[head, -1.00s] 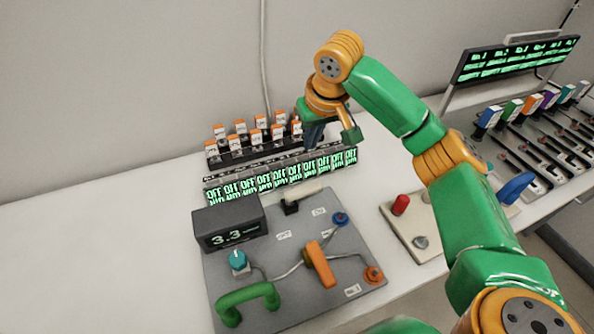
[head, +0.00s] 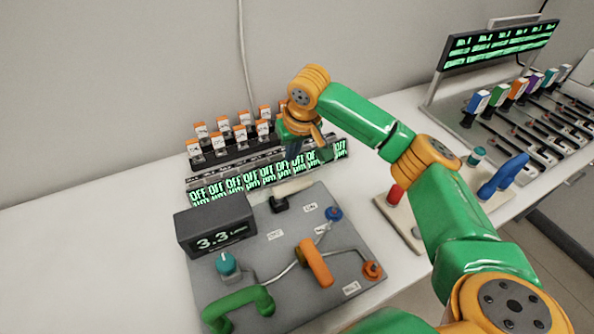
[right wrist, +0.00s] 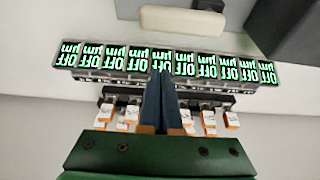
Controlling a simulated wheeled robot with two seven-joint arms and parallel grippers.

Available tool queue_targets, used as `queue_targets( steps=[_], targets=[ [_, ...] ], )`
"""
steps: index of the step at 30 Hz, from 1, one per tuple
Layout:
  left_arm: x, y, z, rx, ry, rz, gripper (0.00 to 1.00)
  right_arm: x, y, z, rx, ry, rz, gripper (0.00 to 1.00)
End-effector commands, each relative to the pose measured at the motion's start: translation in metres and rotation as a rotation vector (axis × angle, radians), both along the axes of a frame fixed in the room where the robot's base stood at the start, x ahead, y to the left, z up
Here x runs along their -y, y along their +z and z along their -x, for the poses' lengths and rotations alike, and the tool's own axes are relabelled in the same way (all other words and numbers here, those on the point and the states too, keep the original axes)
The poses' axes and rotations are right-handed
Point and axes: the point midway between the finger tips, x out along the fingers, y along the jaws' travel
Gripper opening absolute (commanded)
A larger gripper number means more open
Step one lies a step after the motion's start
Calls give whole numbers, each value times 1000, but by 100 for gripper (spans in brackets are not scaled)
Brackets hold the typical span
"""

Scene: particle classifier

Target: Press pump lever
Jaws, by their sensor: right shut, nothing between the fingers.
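A grey panel (head: 335,283) lies on the white table, with a cream-white lever (head: 293,188) on a black base at its back edge. The lever lies tilted, its free end toward the right. Labels beside it seem to read OFF and ON. My right gripper (head: 294,150) hangs just behind and above the lever, over the row of green displays, apart from the lever. In the right wrist view its dark blue fingers (right wrist: 160,80) are together and empty. The cream lever also shows there at the top (right wrist: 182,22). My left gripper is not in view.
A black display box (head: 215,225) reads 3.3 at the panel's left. The panel also holds a green handle (head: 237,303) and an orange handle (head: 316,263). Orange-topped vials (head: 240,133) stand behind the displays. A red-knobbed board (head: 395,195) is to the right.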

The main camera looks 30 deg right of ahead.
Motion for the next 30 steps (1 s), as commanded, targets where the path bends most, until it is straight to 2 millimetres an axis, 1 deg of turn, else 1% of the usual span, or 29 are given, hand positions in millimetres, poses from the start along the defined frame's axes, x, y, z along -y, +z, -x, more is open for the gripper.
queue_targets(
  steps=[1,3,5,6,7,10,12,15,26,30],
  targets=[
    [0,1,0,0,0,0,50,0,-10,-3,-5,0,0,0],
    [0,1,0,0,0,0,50,0,-25,-8,-4,-1,-1,0],
    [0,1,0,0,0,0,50,1,-37,-12,-4,-1,0,0],
    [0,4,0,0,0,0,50,1,-40,-11,-1,1,2,0],
    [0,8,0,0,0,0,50,2,-37,-5,2,3,4,0],
    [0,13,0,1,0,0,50,0,-37,10,0,3,3,0],
    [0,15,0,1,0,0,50,0,-37,18,2,2,2,0],
    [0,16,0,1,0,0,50,-1,-38,25,1,2,2,0],
    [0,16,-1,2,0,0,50,-1,-39,27,1,0,1,0],
    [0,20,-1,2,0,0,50,-1,-38,26,0,-8,1,0]
  ],
)
